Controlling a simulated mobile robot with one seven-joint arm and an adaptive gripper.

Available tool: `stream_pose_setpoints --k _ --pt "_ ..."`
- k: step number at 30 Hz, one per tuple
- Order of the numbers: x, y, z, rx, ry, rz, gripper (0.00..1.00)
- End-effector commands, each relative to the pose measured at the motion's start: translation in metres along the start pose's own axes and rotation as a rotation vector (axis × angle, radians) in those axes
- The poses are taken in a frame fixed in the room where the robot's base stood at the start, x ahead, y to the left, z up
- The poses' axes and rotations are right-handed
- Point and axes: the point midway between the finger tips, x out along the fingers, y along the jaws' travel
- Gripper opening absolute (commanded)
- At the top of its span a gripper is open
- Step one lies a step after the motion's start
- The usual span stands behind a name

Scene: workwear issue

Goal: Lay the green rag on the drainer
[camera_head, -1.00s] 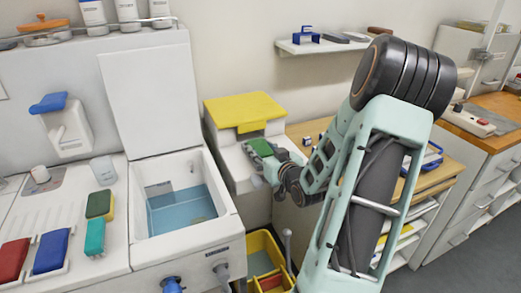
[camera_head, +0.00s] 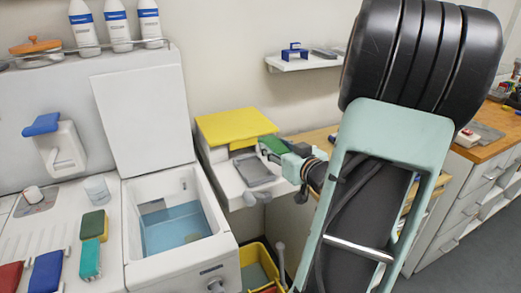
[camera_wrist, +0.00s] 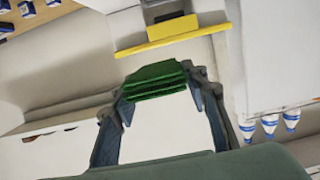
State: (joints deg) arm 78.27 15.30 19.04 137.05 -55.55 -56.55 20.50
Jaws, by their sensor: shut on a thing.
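My gripper (camera_head: 284,150) is shut on a folded green rag (camera_head: 272,145), held up in the air beside the yellow-lidded dispenser. In the wrist view the rag (camera_wrist: 155,80) lies across between the two fingertips, with its stacked folds showing. The drainer (camera_head: 35,238) seems to be the white ribbed surface at the far left in the head view. A red block-like item (camera_head: 10,276) and a blue one (camera_head: 47,272) lie on its near part. My gripper is well to the right of the drainer, beyond the basin.
A white basin with blue water (camera_head: 178,228) and a raised lid stands between drainer and gripper. The dispenser's yellow lid (camera_head: 235,126) is close left of the rag. Sponges (camera_head: 94,225) and a cup (camera_head: 97,189) stand near the drainer. A yellow bin (camera_head: 258,265) is below.

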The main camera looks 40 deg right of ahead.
Motion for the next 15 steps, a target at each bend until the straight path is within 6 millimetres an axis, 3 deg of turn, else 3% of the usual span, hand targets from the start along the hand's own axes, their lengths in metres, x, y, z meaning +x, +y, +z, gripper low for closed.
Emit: stream_pose_setpoints --k 6,15 --pt "-0.039 0.017 -0.012 -0.002 0.001 0.000 0.13" --pt "-0.054 0.024 -0.015 0.000 0.001 -0.002 0.13"
